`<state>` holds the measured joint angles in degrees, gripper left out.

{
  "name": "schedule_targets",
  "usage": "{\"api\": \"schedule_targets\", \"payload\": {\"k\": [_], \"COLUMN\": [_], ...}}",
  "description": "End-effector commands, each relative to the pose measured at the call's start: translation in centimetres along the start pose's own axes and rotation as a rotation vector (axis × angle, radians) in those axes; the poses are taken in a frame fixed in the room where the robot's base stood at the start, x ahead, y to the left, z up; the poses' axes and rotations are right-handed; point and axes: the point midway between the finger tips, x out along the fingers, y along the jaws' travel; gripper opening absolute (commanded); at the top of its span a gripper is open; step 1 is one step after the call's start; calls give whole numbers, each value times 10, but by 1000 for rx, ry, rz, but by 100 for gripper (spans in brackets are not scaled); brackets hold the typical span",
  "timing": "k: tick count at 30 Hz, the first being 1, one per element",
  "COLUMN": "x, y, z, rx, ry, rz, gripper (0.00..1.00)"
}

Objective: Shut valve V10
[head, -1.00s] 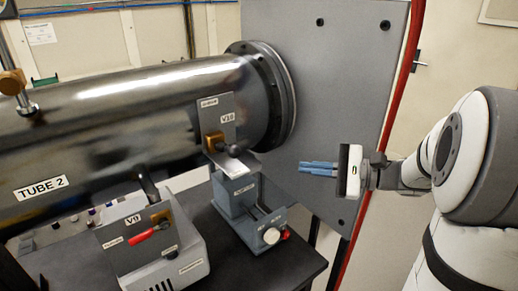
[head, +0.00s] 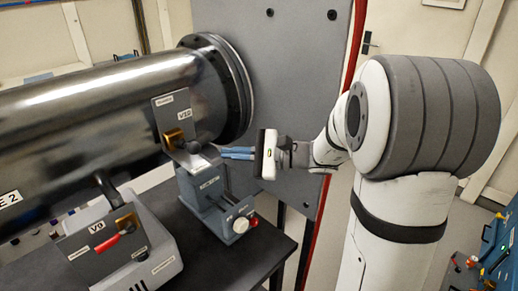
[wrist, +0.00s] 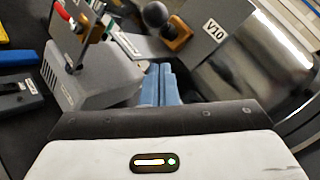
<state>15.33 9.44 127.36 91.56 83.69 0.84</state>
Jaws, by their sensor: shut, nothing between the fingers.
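Valve V10 has a grey label plate (head: 172,108) on the right end of the big tube in the head view. It has a brass body (head: 175,138) and a black ball knob (head: 193,147) pointing right and slightly down. In the wrist view its plate (wrist: 215,28), brass body (wrist: 176,38) and black knob (wrist: 155,14) are at the top. My gripper (head: 223,153) has blue fingers, shut and empty, just right of the knob in the head view. In the wrist view the fingertips (wrist: 160,70) lie below the knob. I cannot tell whether they touch anything.
A second valve with a red handle (head: 107,244) stands lower left on a grey box (head: 150,255). A large grey panel (head: 295,90) is behind. A red hose (head: 352,60) runs beside it.

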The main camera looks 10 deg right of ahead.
Motion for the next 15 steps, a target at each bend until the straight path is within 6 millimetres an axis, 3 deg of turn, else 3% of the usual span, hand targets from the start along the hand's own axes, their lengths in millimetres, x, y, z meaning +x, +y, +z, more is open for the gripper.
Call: {"api": "schedule_targets", "payload": {"k": [6,15], "x": [26,34], "y": [-1,0], "z": [22,29], "rx": [0,0], "ry": [-2,-1], "rz": [2,1], "gripper": [0,0]}}
